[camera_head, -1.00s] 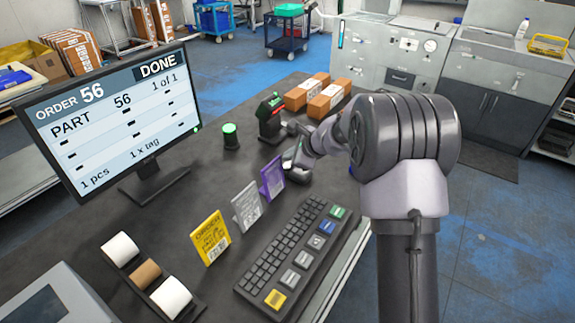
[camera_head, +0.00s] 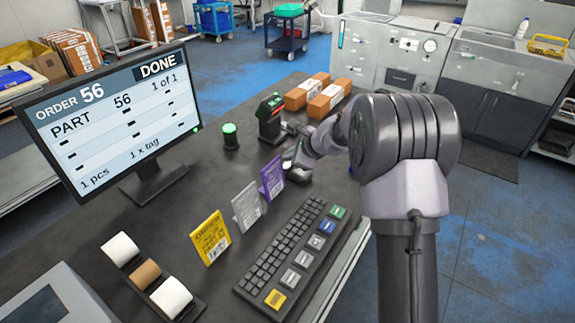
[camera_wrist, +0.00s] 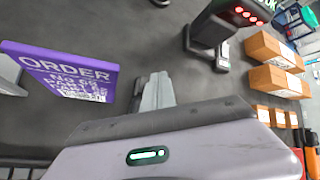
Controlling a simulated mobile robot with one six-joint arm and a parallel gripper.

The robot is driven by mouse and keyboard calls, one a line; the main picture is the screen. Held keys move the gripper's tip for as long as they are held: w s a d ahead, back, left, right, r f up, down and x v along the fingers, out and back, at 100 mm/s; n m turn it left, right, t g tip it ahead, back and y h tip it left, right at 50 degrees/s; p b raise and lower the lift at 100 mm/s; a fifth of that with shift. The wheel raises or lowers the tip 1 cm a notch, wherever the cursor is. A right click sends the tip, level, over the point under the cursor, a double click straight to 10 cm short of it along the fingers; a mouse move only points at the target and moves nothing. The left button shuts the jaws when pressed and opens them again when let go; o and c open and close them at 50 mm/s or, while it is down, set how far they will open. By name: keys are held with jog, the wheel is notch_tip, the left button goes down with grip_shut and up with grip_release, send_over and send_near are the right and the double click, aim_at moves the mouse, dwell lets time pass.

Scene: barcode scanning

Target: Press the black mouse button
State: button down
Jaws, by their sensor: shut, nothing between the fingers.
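I cannot make out a black mouse in either view; my arm covers part of the desk. My gripper (camera_head: 289,165) is low over the dark desk (camera_head: 190,225), just right of the purple card. In the wrist view the fingers (camera_wrist: 157,88) are together and empty, pointing at bare desk. The purple order card (camera_wrist: 62,72) stands to their left there. A black scanner with red lights (camera_wrist: 228,22) stands beyond them to the right.
The purple card (camera_head: 271,178), grey card (camera_head: 246,206) and yellow card (camera_head: 211,238) stand in a row by the keyboard (camera_head: 290,255). A green-topped round device (camera_head: 230,137) and brown boxes (camera_head: 326,100) are farther back. A monitor (camera_head: 110,120) reads DONE.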

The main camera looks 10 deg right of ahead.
jog(key=shift+f+b, duration=0.45)
jog(key=shift+b, duration=0.05)
jog(key=shift+f+b, duration=0.4)
jog(key=shift+b, duration=0.05)
dwell(0.6)
jog(key=shift+r, duration=0.1)
jog(key=shift+r+p, duration=0.75)
notch_tip(320, 180, up, 5)
jog(key=p, duration=0.4)
jog(key=shift+r, duration=0.1)
dwell(0.6)
